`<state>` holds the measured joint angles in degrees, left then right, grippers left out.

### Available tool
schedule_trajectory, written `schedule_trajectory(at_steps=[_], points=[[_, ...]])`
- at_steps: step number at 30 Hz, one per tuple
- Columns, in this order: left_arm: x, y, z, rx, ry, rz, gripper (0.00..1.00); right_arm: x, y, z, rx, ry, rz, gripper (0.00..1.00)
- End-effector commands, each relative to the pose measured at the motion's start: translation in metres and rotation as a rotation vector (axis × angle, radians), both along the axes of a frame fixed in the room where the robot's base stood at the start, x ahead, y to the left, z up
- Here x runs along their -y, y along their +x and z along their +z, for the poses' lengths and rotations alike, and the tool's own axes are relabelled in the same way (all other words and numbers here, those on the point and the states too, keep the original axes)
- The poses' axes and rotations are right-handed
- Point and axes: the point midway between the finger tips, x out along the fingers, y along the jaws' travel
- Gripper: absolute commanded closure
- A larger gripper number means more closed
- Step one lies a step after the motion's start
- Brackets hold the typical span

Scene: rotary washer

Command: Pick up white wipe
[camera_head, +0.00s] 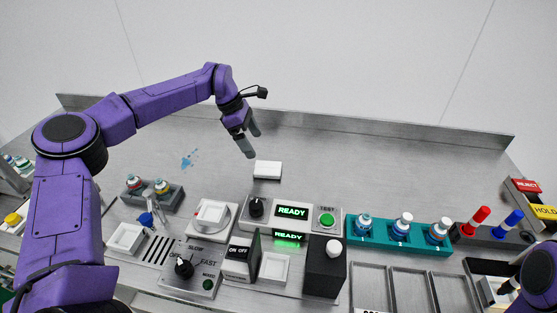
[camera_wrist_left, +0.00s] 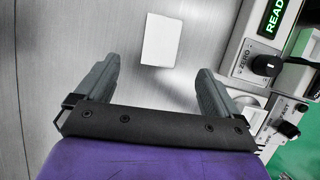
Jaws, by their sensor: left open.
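The white wipe (camera_head: 267,169) is a small white rectangular block lying on the metal table, behind the control panel. In the left wrist view the white wipe (camera_wrist_left: 161,40) lies ahead of the fingers, between their lines and apart from both. My left gripper (camera_head: 250,142) hangs above the table just behind and to the left of the wipe, fingers pointing down. In the left wrist view my left gripper (camera_wrist_left: 155,88) is open and empty. My right arm shows only as a part at the lower right edge; its fingers cannot be made out.
The control panel with a black knob (camera_head: 256,207) and a green READY display (camera_head: 292,212) stands in front of the wipe. A teal rack (camera_head: 385,236) of bottles is to the right. A blue spill (camera_head: 189,158) lies at left. The table behind is clear up to a raised back edge (camera_head: 330,122).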

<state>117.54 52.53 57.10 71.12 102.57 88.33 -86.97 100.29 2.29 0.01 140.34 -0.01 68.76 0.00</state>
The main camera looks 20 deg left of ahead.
Motion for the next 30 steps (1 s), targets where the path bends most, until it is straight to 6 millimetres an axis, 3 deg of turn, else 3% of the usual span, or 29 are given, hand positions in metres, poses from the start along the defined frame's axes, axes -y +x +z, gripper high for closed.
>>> schedule_trajectory(at_steps=[11, 17, 20, 28, 30], points=[[0.021, 0.006, -0.048, -0.003, 0.0, -0.003, 0.04, 0.0, -0.001, 0.012, -0.002, 0.0, 0.0, 0.57], [0.032, 0.007, -0.075, -0.006, 0.0, -0.004, 0.04, 0.0, 0.0, 0.035, -0.001, 0.0, 0.0, 0.57], [0.036, 0.009, -0.092, -0.002, 0.001, -0.002, 0.04, 0.0, 0.0, 0.036, -0.001, 0.001, 0.0, 0.57], [0.038, 0.01, -0.099, 0.0, 0.0, 0.0, 0.04, 0.0, 0.0, 0.035, -0.001, 0.0, 0.0, 0.57], [0.038, 0.01, -0.099, 0.0, 0.0, 0.0, 0.27, 0.0, 0.0, 0.035, -0.001, 0.0, 0.0, 0.57]])
